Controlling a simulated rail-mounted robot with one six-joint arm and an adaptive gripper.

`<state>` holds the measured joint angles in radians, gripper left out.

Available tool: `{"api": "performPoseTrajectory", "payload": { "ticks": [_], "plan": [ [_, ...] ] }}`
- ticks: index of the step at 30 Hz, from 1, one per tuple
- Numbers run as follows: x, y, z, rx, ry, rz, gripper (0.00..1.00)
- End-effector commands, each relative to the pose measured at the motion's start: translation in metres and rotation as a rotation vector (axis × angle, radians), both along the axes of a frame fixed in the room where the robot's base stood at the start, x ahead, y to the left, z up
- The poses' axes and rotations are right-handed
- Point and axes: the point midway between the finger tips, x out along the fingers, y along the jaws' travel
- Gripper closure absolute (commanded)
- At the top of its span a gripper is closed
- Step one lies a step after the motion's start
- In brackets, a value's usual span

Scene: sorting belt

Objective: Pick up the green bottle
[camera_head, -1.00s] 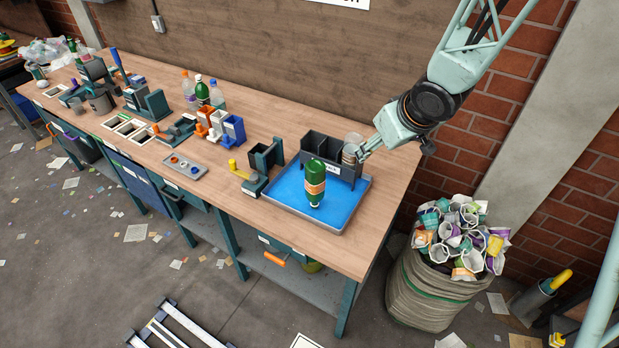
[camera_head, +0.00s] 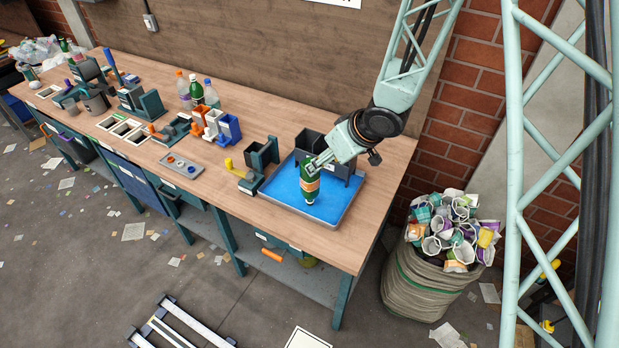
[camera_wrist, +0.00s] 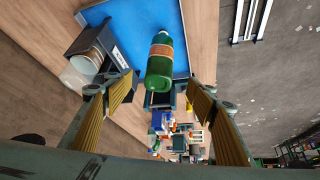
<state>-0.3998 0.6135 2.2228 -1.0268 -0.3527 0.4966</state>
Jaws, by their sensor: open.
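In the wrist view the bottle (camera_wrist: 159,76) lies ahead between the two yellow-padded fingers, apart from both. My gripper (camera_head: 316,164) is open and empty beside the upper part of the bottle, covering part of it in the head view. It also shows in the wrist view (camera_wrist: 160,100) with its fingers spread wide.
A dark divided holder (camera_head: 339,165) stands on the tray close behind the bottle, with a clear cup in the wrist view (camera_wrist: 86,67). A small dark stand (camera_head: 262,157) is left of the tray. A bag of crushed cups (camera_head: 427,284) stands on the floor at right.

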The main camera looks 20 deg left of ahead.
Motion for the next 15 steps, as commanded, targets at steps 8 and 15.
{"api": "performPoseTrajectory", "payload": {
  "ticks": [8, 15],
  "plan": [
    [0.002, 0.003, -0.007, -0.001, 0.001, 0.0, 0.48],
    [0.009, 0.013, -0.026, -0.001, 0.0, 0.001, 0.48]
  ]
}}
